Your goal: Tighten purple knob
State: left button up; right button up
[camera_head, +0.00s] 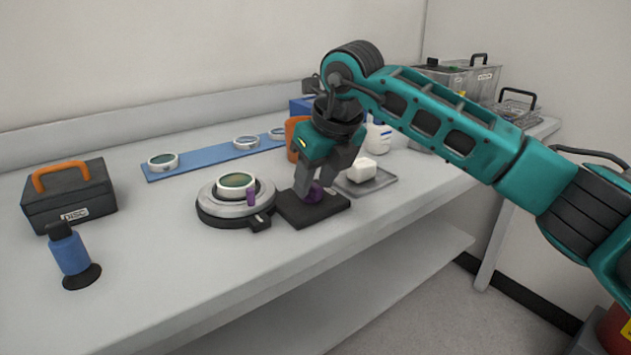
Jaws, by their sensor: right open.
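Left of the base stands a round grey stage (211,205) with a black lower ring. It bears a white-rimmed disc with a green face (236,182). A small purple upright piece (251,196) stands at the stage's front right. My left gripper is out of view.
A white block on a grey tray (383,185) lies right of the base. A blue strip (200,165) with several discs lies behind. A black case (75,197) and a blue bottle (70,255) stand at left. The bench's front left is clear.

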jog(key=shift+f, duration=0.1)
grip_shut()
dwell(0.4)
